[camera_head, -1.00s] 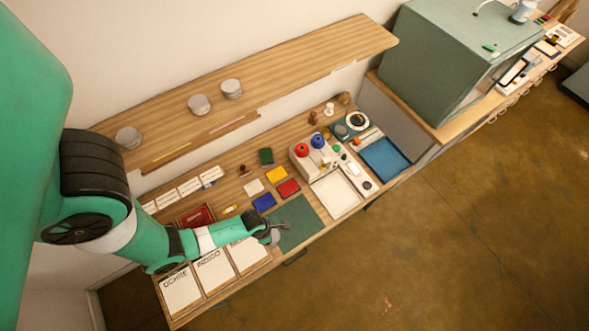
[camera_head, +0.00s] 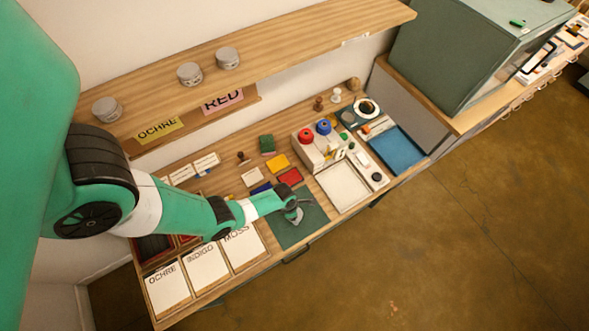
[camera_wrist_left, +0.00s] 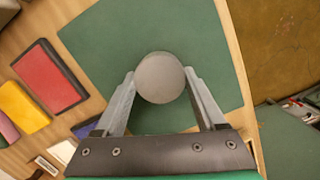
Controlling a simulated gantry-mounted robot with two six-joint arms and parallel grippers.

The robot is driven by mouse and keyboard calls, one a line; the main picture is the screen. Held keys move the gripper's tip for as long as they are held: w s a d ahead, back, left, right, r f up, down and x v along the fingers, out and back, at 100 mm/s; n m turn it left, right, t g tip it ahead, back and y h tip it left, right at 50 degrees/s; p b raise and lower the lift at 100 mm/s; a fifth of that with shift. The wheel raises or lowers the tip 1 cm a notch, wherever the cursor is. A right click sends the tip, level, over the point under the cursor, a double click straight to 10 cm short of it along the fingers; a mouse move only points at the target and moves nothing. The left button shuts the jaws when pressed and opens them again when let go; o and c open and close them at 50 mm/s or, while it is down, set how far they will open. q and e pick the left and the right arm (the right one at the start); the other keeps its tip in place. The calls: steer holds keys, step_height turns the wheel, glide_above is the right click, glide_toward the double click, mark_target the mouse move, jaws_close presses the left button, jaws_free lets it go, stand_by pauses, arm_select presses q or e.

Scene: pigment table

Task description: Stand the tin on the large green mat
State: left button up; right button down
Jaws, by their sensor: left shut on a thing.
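The tin (camera_wrist_left: 159,77) is a round grey thing seen from above in the left wrist view. My left gripper (camera_wrist_left: 161,82) is shut on it, with one finger on each side. The large green mat (camera_wrist_left: 105,40) lies behind and below the tin in that view. In the head view the green mat (camera_head: 312,229) lies near the table's front edge, and my left gripper (camera_head: 294,210) is over it. The tin is mostly hidden there by the gripper. I cannot tell whether the tin touches the mat. My right gripper is not in view.
Red (camera_head: 290,176), yellow (camera_head: 277,163) and blue blocks lie behind the mat. A white tray (camera_head: 343,187) and a blue tray (camera_head: 398,150) are to its right. Cards marked OCHRE, INDIGO and MOSS (camera_head: 243,247) lie to its left. Several grey tins (camera_head: 190,74) stand on the shelf.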

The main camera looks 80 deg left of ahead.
arm_select(q)
steer(key=shift+w+r, duration=0.1)
steer(key=o, duration=1.5)
steer(key=r+p, duration=0.4)
steer(key=s+r+p, duration=0.1)
steer(key=r+p, duration=0.3)
steer(key=s+r+p, duration=0.1)
steer(key=r+p, duration=0.2)
steer(key=r, duration=0.1)
steer(key=shift+p, duration=0.4)
steer(key=shift+w+a, duration=0.1)
